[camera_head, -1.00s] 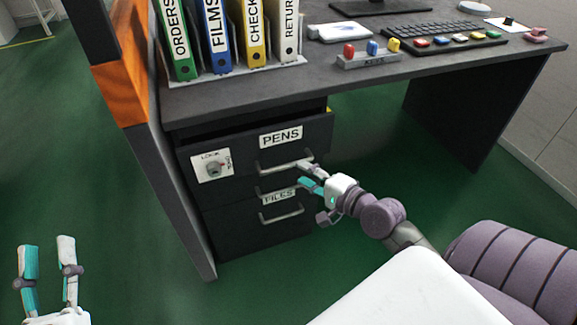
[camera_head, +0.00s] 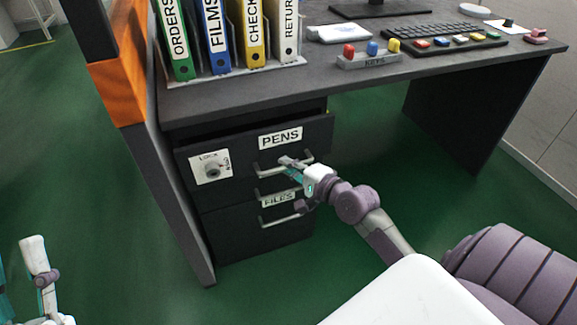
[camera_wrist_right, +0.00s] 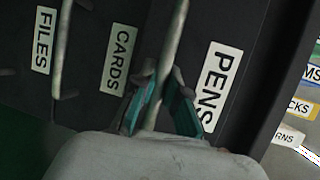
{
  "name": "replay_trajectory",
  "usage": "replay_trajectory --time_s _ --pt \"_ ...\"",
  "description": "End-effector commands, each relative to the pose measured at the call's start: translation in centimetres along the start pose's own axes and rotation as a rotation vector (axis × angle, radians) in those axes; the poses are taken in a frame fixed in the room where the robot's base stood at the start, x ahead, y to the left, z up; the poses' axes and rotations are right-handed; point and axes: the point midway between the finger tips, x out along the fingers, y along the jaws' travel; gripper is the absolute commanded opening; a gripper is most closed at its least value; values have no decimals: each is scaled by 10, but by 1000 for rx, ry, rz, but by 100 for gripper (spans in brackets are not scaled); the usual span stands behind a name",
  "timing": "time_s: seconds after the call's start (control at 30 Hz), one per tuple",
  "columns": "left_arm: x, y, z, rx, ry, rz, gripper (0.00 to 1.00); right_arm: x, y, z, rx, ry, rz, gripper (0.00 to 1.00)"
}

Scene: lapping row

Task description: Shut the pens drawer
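The pens drawer (camera_head: 235,147), labelled PENS, is the dark top drawer under the desk. Its front stands out from the cabinet, with a dark gap above it. My right gripper (camera_head: 286,164) is at the drawer's bar handle (camera_head: 307,158). In the right wrist view the handle (camera_wrist_right: 168,45) runs between the fingertips of the right gripper (camera_wrist_right: 161,76), which close in on it from both sides. My left gripper (camera_head: 20,270) is open and empty at the lower left, partly cut off by the frame edge.
The files drawer (camera_head: 235,230) is lower down; a CARDS label (camera_wrist_right: 119,59) shows between. A lock plate (camera_head: 210,167) is on the top front. An orange-topped partition (camera_head: 120,95) borders the left.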

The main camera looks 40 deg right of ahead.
Motion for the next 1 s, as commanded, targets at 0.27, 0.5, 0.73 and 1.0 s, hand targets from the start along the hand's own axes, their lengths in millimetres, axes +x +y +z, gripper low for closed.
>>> replay_trajectory --time_s 0.27,0.5,0.73,1.0 --pt "0 0 0 1 0 0 40 0 1 0 0 0 2 0" --pt "0 -2 18 4 -113 -5 40 18 -6 -7 1 0 0 0" --pt "-3 -5 37 9 -226 -9 40 37 -8 -15 1 0 1 0" --pt "-3 -5 37 10 -223 -9 40 36 -9 -16 -1 2 -2 18"
